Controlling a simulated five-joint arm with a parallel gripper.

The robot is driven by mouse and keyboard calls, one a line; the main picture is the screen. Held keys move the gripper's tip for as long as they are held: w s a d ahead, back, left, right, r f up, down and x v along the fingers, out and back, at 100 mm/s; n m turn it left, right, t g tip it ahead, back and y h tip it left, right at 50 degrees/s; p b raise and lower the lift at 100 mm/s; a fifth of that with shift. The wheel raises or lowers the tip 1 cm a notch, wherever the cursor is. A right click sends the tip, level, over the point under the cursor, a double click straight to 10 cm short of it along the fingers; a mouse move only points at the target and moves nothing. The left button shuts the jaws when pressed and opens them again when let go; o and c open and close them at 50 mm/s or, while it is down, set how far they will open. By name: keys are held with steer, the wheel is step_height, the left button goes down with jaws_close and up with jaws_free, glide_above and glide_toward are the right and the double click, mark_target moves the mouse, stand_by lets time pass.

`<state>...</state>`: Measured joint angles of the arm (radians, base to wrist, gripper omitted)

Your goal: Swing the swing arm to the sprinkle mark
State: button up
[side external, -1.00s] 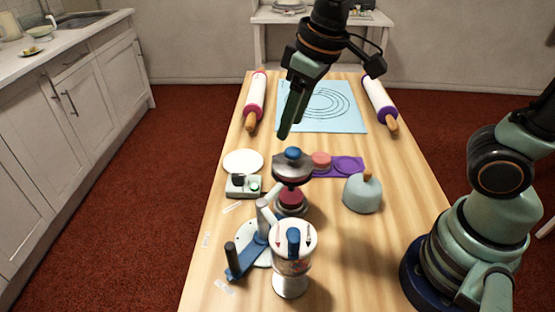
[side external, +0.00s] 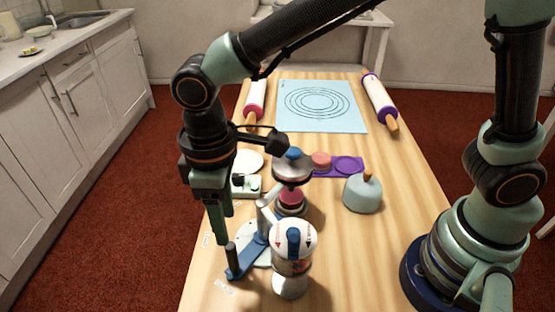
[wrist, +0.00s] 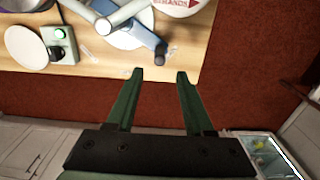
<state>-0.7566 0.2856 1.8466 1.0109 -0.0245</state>
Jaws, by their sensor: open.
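The swing arm (side external: 246,258) is a blue bar with a dark upright handle (side external: 232,262) at its outer end, over a pale round plate (side external: 262,258) near the table's left edge. In the wrist view the blue bar (wrist: 138,30) and the handle's dark end (wrist: 161,52) show ahead of my fingers. Small pale labels (side external: 224,287) lie by the plate; their text is too small to read, so I cannot tell which is the sprinkle mark. My gripper (side external: 222,240) is open and empty, pointing down just left of the handle. The wrist view shows the fingers (wrist: 160,74) apart with nothing between.
Behind are a turntable stand (side external: 291,170), a green control box (side external: 247,186) and a pale blue dome (side external: 362,194). The table edge is close on the left.

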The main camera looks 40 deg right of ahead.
mark_target(230, 245)
step_height(230, 245, down, 7)
steer(key=shift+r, duration=0.2)
jaws_close()
steer(key=shift+w+a+r, duration=0.1)
steer(key=shift+w, duration=1.4)
